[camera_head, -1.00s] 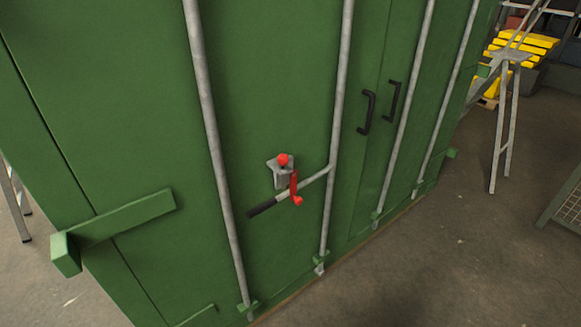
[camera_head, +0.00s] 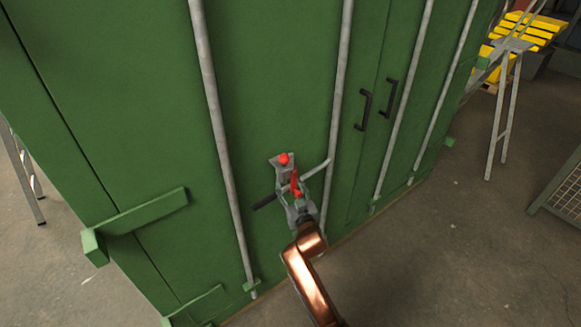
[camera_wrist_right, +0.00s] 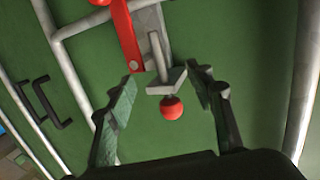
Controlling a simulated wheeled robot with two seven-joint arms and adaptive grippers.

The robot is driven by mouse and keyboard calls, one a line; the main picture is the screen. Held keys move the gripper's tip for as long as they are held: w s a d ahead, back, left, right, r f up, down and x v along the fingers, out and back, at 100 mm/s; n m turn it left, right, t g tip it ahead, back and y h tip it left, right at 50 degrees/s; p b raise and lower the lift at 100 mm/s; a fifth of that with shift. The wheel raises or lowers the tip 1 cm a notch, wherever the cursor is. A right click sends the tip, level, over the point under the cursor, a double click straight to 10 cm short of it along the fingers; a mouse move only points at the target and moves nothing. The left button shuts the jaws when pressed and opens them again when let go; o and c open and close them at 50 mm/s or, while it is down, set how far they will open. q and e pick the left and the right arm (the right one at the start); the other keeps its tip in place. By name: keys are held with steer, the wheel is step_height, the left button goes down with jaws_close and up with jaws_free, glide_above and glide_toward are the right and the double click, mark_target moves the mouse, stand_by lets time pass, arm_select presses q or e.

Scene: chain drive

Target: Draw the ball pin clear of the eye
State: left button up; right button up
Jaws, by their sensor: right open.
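The ball pin (camera_head: 284,159) has a red ball head and sits at the grey bracket on the green door. In the right wrist view the red ball (camera_wrist_right: 172,107) hangs from a short stem at the end of the grey bracket (camera_wrist_right: 166,79). The eye itself is hard to make out. A red latch piece (camera_wrist_right: 126,36) lies beside the bracket. My left gripper is not in view.
A grey lever handle with a black grip (camera_head: 265,202) runs behind my right gripper to a vertical locking bar (camera_head: 339,90). Another bar (camera_head: 211,110) stands left. Black door handles (camera_head: 364,110) are further right. A stepladder (camera_head: 505,110) stands on the floor at right.

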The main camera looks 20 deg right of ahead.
mark_target(286, 163)
steer(key=shift+t, duration=0.5)
step_height(286, 163, up, 7)
steer(key=shift+a+r+p, duration=0.1)
steer(key=shift+p, duration=0.25)
steer(key=shift+w+p, duration=0.4)
steer(key=shift+w, duration=3.4)
steer(key=shift+c, duration=0.4)
jaws_close()
